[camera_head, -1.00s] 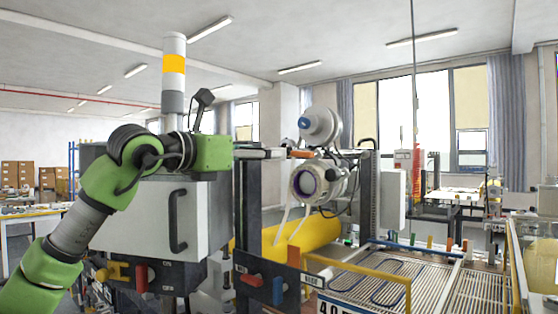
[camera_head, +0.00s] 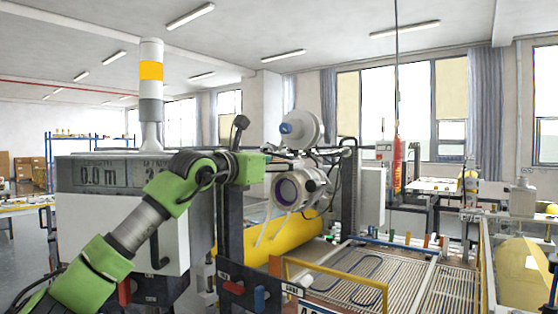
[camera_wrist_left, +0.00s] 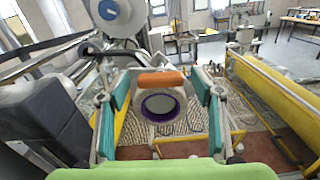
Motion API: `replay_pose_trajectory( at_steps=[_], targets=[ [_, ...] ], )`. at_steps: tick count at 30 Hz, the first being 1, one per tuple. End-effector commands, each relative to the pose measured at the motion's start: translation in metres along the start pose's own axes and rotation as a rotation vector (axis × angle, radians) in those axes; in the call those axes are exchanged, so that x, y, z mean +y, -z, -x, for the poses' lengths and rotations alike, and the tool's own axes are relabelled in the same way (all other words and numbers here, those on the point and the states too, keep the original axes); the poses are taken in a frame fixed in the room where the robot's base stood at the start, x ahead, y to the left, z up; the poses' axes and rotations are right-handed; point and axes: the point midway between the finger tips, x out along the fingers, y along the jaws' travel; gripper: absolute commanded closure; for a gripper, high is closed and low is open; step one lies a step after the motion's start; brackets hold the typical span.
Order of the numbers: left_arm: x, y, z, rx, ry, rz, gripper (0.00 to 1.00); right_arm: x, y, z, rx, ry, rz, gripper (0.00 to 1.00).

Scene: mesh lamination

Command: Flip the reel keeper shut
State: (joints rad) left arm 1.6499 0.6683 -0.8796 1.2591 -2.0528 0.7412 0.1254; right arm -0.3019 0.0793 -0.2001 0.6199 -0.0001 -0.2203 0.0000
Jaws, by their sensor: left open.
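The reel shows in the head view as a white roll with a purple-rimmed core (camera_head: 287,192). The core also shows in the wrist view (camera_wrist_left: 161,106). A stubby orange handle (camera_wrist_left: 160,79), which looks like the reel keeper's grip, lies crosswise above the core in the wrist view. My left gripper (camera_wrist_left: 162,90) is open, its teal-padded fingers on either side of the handle. Contact cannot be told. In the head view my left gripper (camera_head: 285,153) is small and partly lost against the machine. My right gripper is not in view.
A second white roll (camera_head: 301,129) with a blue hub sits just above the reel. A yellow roller (camera_head: 300,235) lies below and behind it. A white cabinet (camera_head: 90,215) with a display stands beside my left arm. A slatted bed (camera_head: 350,275) spreads to the right.

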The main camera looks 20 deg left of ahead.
Motion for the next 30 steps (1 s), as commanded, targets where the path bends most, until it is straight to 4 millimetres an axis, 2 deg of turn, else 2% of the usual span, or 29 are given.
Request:
replay_pose_trajectory(
  at_steps=[4, 5, 9, 20, 30],
  targets=[
    [0.0, 0.001, 0.0, 0.0, 0.0, 0.0, 0.4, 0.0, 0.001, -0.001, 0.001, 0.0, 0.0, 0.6],
    [0.0, 0.001, 0.0, 0.0, 0.0, 0.0, 0.43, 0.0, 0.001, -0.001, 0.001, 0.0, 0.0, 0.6],
    [0.0, 0.0, 0.0, 0.0, 0.0, 0.0, 0.79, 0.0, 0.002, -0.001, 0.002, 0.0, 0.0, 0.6],
    [0.0, 0.001, 0.0, -0.001, 0.0, 0.03, 0.79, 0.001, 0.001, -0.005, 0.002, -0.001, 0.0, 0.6],
    [-0.001, 0.003, 0.0, -0.003, 0.001, 0.235, 0.79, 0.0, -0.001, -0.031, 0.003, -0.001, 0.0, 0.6]
  ],
)
